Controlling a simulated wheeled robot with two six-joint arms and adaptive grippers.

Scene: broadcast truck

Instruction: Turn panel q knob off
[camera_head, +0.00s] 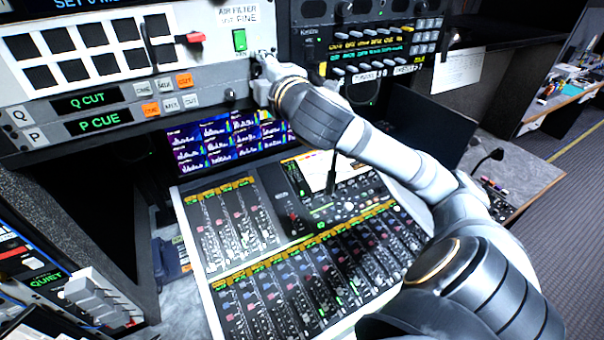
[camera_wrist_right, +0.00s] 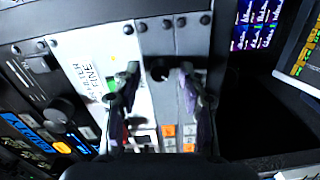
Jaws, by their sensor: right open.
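My right gripper (camera_head: 268,66) is at the right end of the Q panel (camera_head: 125,96), below the green switch, seen small and partly hidden by my own wrist. In the right wrist view, its two fingers (camera_wrist_right: 157,88) are open and spread apart. A dark round knob (camera_wrist_right: 158,69) on the grey panel shows between the fingertips. Whether a finger touches it I cannot tell. In the head view this knob is hidden behind my gripper and wrist. The Q CUT display (camera_head: 88,101) is lit green. My left gripper is not in view.
The P panel (camera_head: 60,131) with its P CUE display lies just below, with a small knob (camera_head: 230,95) near my wrist. A green switch (camera_head: 239,40) is just above. A monitor (camera_head: 225,140) and a mixing console (camera_head: 290,250) lie below my arm.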

